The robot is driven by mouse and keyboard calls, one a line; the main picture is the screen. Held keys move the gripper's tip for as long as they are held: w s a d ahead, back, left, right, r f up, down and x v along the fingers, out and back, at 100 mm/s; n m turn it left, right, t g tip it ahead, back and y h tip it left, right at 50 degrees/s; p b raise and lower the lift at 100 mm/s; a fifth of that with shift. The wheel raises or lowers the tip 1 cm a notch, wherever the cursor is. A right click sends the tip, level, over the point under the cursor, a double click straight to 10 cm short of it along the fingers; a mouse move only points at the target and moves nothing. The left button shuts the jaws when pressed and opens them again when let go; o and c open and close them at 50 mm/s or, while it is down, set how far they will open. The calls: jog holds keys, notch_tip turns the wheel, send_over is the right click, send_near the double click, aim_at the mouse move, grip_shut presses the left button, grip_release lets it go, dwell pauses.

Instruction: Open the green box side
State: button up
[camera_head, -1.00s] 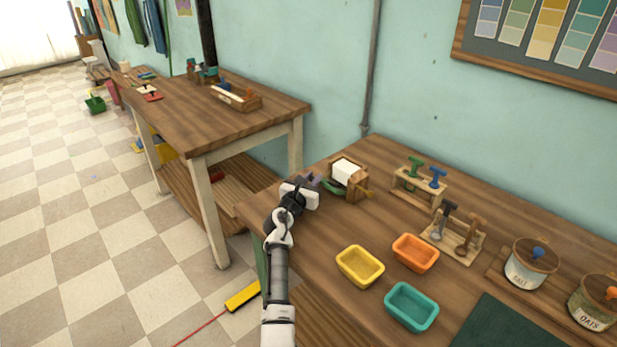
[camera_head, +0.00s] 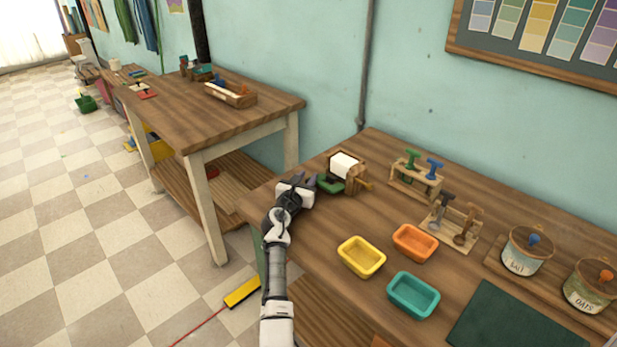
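A small wooden box (camera_head: 356,184) stands near the back left of the near table, with a white block (camera_head: 344,165) in its top. Its green side (camera_head: 329,184) shows at the left of the box, facing my gripper. I cannot tell how far this side is tilted from the box. My gripper (camera_head: 311,183) is just left of the green side, close to it, with its dark fingers pointing toward the box. The fingers are small and partly hidden by the white gripper body, so their opening and any contact with the green side are unclear.
Yellow (camera_head: 361,257), orange (camera_head: 414,243) and teal (camera_head: 413,295) trays lie in front of the box. A stamp rack (camera_head: 416,183) and a wooden tool stand (camera_head: 449,232) are to its right. Two lidded jars (camera_head: 525,254) stand at the far right. A second table (camera_head: 203,118) is behind left.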

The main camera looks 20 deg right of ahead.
jog(key=shift+o, duration=0.5)
jog(key=shift+s+d+r, duration=0.1)
jog(key=shift+d+r, duration=0.1)
jog(key=v, duration=1.3)
jog(key=shift+s+a, duration=0.2)
jog(key=shift+a, duration=0.15)
